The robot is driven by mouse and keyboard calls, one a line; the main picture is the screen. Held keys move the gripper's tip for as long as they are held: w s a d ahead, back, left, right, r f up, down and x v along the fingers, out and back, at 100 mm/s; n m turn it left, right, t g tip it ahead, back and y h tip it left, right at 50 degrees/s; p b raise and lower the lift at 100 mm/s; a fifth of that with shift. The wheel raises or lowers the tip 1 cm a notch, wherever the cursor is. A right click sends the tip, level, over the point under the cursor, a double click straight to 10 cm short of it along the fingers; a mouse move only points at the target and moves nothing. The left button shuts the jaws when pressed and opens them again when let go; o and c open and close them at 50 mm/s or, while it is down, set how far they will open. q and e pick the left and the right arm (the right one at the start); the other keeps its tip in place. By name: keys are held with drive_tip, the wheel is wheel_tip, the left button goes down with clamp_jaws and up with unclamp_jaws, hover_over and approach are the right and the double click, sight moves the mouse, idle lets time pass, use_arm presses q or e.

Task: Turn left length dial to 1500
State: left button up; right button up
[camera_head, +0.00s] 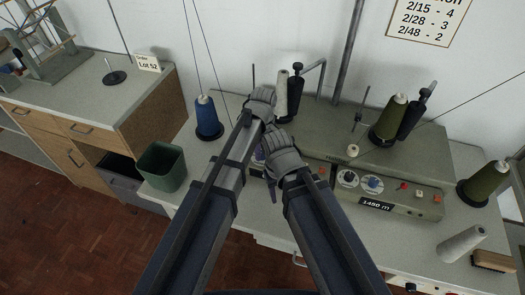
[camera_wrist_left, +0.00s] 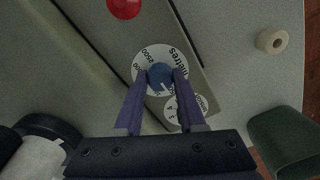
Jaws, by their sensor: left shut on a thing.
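The left length dial (camera_wrist_left: 140,67) is a white disc marked "metres", with 2500 legible, and has a blue knob (camera_wrist_left: 160,72) at its centre. My left gripper (camera_wrist_left: 160,80) has its two purple fingers shut on the blue knob, one on each side. A short white pointer mark shows on the knob; I cannot read its exact value. In the head view my arms cover this dial, and only a little of the left gripper (camera_head: 260,152) shows. My right arm (camera_head: 285,160) crosses close by; its fingers cannot be made out.
A smaller dial (camera_wrist_left: 187,110) is beside the length dial, and a red button (camera_wrist_left: 124,7) beyond it. The right-hand unit shows a display (camera_head: 376,204) reading 1450 m. A green bin (camera_head: 162,166), blue cone (camera_head: 208,118) and white cone (camera_head: 281,92) stand around.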

use_arm(q)
clamp_jaws()
drive_tip(key=shift+m, duration=0.4)
drive_tip(key=m, duration=0.7)
drive_tip(key=shift+m, duration=0.3)
drive_tip(key=m, duration=0.4)
drive_tip(key=shift+a+m, duration=0.1)
drive_tip(key=shift+m, duration=0.2)
drive_tip(key=m, duration=0.4)
drive_tip(key=shift+m, duration=0.3)
